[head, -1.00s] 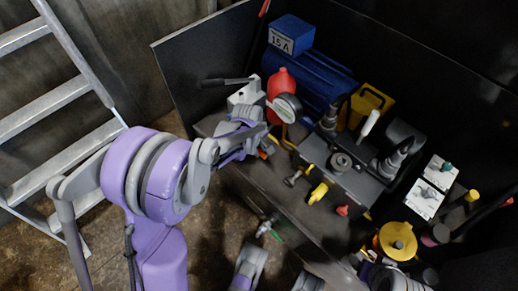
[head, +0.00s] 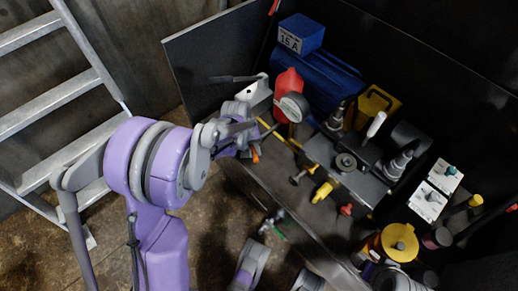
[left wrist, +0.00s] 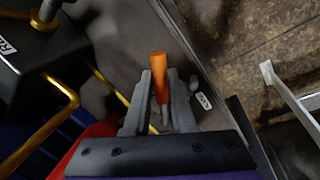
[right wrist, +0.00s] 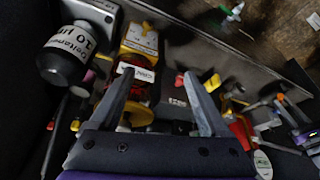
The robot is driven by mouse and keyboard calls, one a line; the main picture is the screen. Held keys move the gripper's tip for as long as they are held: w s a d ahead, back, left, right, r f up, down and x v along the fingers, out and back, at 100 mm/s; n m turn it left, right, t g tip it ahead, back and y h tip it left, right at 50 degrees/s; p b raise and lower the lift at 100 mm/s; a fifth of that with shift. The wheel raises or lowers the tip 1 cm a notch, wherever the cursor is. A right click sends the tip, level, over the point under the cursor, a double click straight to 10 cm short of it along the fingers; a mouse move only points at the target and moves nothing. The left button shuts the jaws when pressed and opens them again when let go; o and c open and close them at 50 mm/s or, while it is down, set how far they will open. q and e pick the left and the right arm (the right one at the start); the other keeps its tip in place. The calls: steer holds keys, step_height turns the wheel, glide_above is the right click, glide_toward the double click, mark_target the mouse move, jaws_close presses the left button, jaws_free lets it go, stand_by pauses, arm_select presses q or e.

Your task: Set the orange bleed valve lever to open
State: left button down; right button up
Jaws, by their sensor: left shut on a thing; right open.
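The orange bleed valve lever (head: 255,155) shows at the front left edge of the bench, below the round gauge (head: 293,107). My left gripper (head: 247,146) is at the lever and covers most of it and the valve body. In the left wrist view the lever's orange handle (left wrist: 155,75) sticks out between the two fingers of my left gripper (left wrist: 158,88), which is shut on it. My right gripper (right wrist: 157,75) is open with nothing between its fingers, above other bench parts in the right wrist view; I cannot pick it out in the head view.
A red bottle (head: 288,90) and a blue motor (head: 328,82) stand behind the gauge. Yellow-handled (head: 322,192) and red-handled (head: 346,210) valves lie along the bench's front. A dark panel (head: 215,55) rises at the left. A ladder (head: 55,95) leans farther left.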

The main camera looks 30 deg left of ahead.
arm_select(q)
steer(key=a+m, duration=0.1)
steer(key=m, duration=0.1)
steer(key=s+a+m+g, duration=0.1)
steer(key=a+m, duration=0.1)
steer(key=m, duration=0.1)
steer(key=shift+s+a+m+p, duration=0.15)
steer(key=shift+a+m+p, duration=0.15)
steer(key=shift+p, duration=0.05)
steer(key=shift+a+m, duration=0.85)
steer(key=shift+m, duration=0.35)
steer(key=shift+w+a+m+g+p, duration=0.1)
steer(key=shift+a+m+g+p, duration=0.15)
steer(key=shift+a+m, duration=0.35)
steer(key=shift+w+a+m+g+p, duration=0.1)
steer(key=shift+a+m+g, duration=0.2)
steer(key=shift+m, duration=0.6)
steer(key=c, duration=0.8)
jaws_free()
steer(key=shift+o, duration=0.2)
